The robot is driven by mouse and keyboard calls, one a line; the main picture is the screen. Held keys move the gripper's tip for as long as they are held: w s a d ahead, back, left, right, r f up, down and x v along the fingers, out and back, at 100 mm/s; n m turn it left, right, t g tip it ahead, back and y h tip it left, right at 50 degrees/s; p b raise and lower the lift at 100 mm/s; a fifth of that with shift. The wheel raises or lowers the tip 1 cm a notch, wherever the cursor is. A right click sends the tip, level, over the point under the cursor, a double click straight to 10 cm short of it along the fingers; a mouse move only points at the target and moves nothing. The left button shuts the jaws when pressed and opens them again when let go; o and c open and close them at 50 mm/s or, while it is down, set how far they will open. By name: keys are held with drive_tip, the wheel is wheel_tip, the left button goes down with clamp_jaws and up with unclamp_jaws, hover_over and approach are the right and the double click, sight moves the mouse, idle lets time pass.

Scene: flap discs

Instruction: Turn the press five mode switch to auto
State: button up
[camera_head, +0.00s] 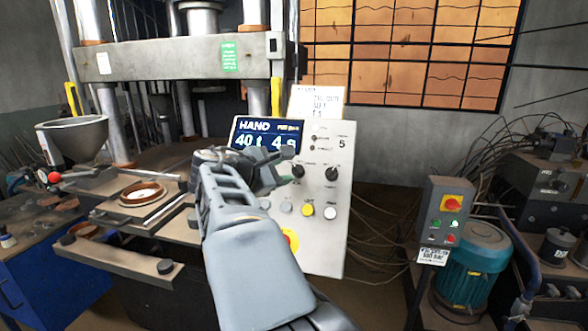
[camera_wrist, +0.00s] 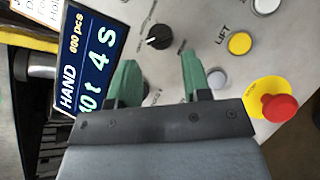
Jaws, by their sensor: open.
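The press five panel (camera_head: 335,245) has a "5" at its upper right, and its display (camera_head: 266,137) reads HAND, 40 t, 4 s. Two black rotary knobs sit below and right of the display: a left knob (camera_head: 298,172) and a right knob (camera_head: 332,174). Their labels are too small to read, so I cannot tell which is the mode switch. My gripper (camera_head: 281,165) is open and empty just left of the left knob. In the wrist view a knob (camera_wrist: 158,37), apparently the left one, lies just beyond the gap between my green fingertips (camera_wrist: 158,62), untouched.
A row of push buttons, including the yellow LIFT button (camera_wrist: 239,43), runs below the knobs. A red emergency stop (camera_wrist: 280,107) projects lower on the panel. The press with its round mould (camera_head: 144,193) stands left. A separate pump control box (camera_head: 443,220) stands right.

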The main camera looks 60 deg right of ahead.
sight(296, 170)
drive_tip(key=shift+x, duration=2.8)
drive_tip(key=shift+p, duration=0.3)
drive_tip(key=c, duration=0.6)
